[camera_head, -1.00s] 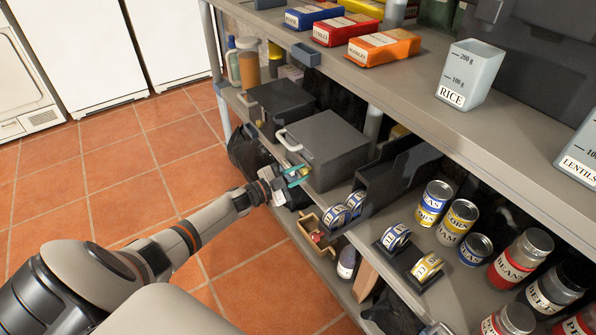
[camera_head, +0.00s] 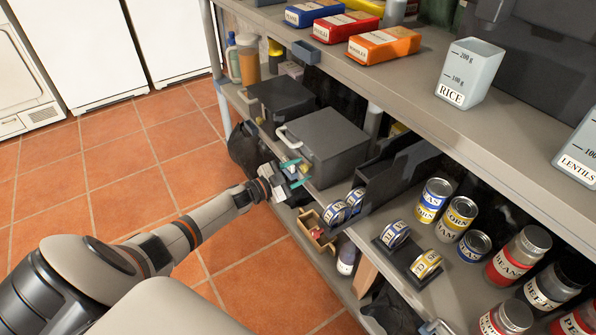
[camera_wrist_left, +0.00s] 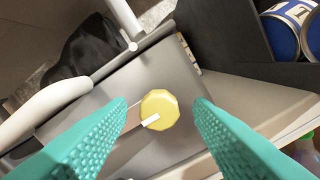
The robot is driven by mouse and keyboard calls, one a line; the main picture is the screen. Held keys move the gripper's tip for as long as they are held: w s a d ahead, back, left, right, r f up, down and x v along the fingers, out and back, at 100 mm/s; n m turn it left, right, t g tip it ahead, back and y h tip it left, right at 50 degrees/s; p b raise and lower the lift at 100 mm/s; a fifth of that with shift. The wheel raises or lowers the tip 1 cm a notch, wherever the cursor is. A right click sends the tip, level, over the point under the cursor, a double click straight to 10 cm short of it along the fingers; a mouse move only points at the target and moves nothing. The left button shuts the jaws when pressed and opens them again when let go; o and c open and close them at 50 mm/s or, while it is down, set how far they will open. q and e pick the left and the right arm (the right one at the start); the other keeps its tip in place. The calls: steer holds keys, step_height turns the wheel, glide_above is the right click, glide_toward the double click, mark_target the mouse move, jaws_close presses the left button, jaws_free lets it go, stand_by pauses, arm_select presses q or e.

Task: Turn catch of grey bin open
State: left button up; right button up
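The grey bin (camera_head: 330,142) is a closed box on the lower shelf, with a white handle (camera_head: 286,135) on its front. In the left wrist view, the bin's grey face (camera_wrist_left: 95,103) shows a round yellow knob (camera_wrist_left: 160,106) with a short white mark, which looks like the catch. The white handle (camera_wrist_left: 45,108) is at the left there. My left gripper (camera_head: 298,174) is in front of the bin. Its teal fingers (camera_wrist_left: 162,122) are open, one on each side of the knob, with visible gaps.
A second dark box (camera_head: 280,98) stands left of the bin, and a black open holder (camera_head: 395,175) stands right of it. Labelled cans (camera_head: 432,201) line the shelf farther right. The upper shelf (camera_head: 420,95) overhangs. The tiled floor (camera_head: 130,180) at left is clear.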

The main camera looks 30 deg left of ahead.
arm_select(q)
steer(key=shift+s+a, duration=0.1)
steer(key=shift+s, duration=0.15)
steer(key=p+v, duration=0.2)
steer(key=v, duration=0.9)
steer(key=shift+s, duration=0.2)
arm_select(e)
step_height(320, 180, down, 8)
steer(key=shift+w+a, duration=0.15)
steer(key=shift+w, duration=0.25)
